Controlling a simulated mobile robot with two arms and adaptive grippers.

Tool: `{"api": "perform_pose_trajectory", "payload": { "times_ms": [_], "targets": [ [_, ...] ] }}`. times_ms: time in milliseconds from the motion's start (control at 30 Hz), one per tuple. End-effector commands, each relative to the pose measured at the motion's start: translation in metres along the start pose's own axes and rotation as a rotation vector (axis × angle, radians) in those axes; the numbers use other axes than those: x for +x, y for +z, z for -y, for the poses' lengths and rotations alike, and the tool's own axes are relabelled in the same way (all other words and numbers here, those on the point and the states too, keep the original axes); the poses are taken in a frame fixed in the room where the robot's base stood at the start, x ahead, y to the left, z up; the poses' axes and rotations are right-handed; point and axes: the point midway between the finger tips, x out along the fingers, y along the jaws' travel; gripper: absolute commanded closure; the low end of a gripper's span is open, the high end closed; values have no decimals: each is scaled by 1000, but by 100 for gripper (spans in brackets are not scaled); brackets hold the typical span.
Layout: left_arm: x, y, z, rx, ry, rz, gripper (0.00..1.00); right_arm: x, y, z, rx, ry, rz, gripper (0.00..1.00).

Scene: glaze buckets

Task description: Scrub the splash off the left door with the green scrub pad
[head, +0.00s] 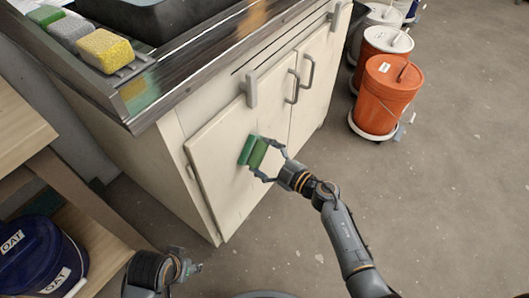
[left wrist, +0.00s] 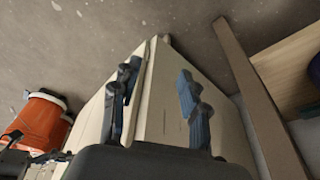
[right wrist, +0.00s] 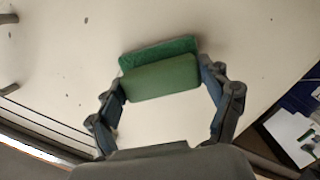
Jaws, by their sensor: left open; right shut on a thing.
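The left door (head: 212,165) is the cream cabinet door below the sink counter. My right gripper (head: 262,157) is shut on the green scrub pad (head: 248,150) and holds it at the middle of this door. In the right wrist view the pad (right wrist: 162,78) sits across both fingertips, with its darker green layer on the far side. Whether it touches the door I cannot tell. I see no clear splash on the door; the part behind the pad is hidden. My left gripper (head: 195,267) is open and empty, low in front of the cabinet; its fingers also show in the left wrist view (left wrist: 157,85).
Green (head: 46,15), grey (head: 68,31) and yellow (head: 104,50) sponges lie on the counter edge. Door handles (head: 293,87) stick out right of the pad. Orange buckets (head: 386,92) stand at the right, a blue bucket (head: 35,255) at lower left. The floor in front is open.

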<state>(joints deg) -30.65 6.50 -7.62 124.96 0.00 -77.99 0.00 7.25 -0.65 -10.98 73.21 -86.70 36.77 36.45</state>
Motion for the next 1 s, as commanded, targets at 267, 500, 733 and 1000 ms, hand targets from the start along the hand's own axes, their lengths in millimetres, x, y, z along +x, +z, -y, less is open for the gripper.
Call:
{"api": "perform_pose_trajectory", "payload": {
  "times_ms": [267,500,733,1000],
  "targets": [
    [23,6,-1,2,2,16,56,-1,-12,8,2,-1,-4,46],
    [43,13,-2,4,4,26,56,-3,-18,16,2,-1,-3,46],
    [51,16,-3,4,5,27,56,-4,-20,19,0,0,-2,46],
    [51,16,-3,5,5,27,56,-6,-19,19,0,0,0,46]
  ]
}}
